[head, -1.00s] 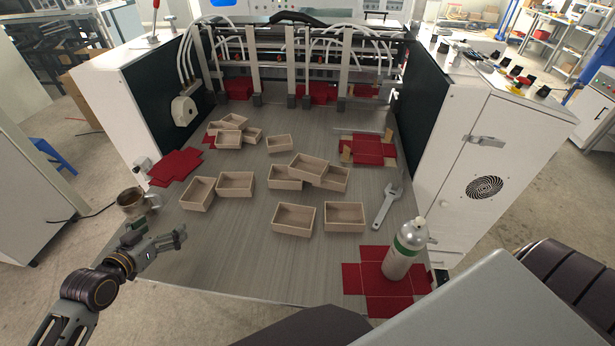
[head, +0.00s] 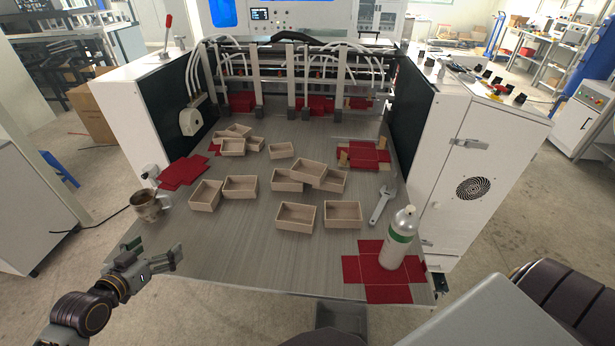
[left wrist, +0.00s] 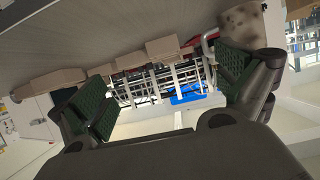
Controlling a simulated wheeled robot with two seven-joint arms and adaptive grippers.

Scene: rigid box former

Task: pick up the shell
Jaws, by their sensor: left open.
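Several open, light-brown box shells stand on the grey table. In the head view, one shell (head: 296,218) and another (head: 342,215) are nearest the front. One shell (head: 205,196) and another (head: 240,188) sit on the left. Two overlap in the middle, with the upper shell (head: 309,172) tilted on its neighbour. More shells (head: 233,146) cluster at the back left. My left gripper (head: 160,254) is open and empty near the table's front left edge, apart from the shells. Its spread fingers also show in the left wrist view (left wrist: 165,95). My right gripper is not in view.
A metal mug (head: 147,205) stands at the left edge near my left gripper. The front-left table is clear.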

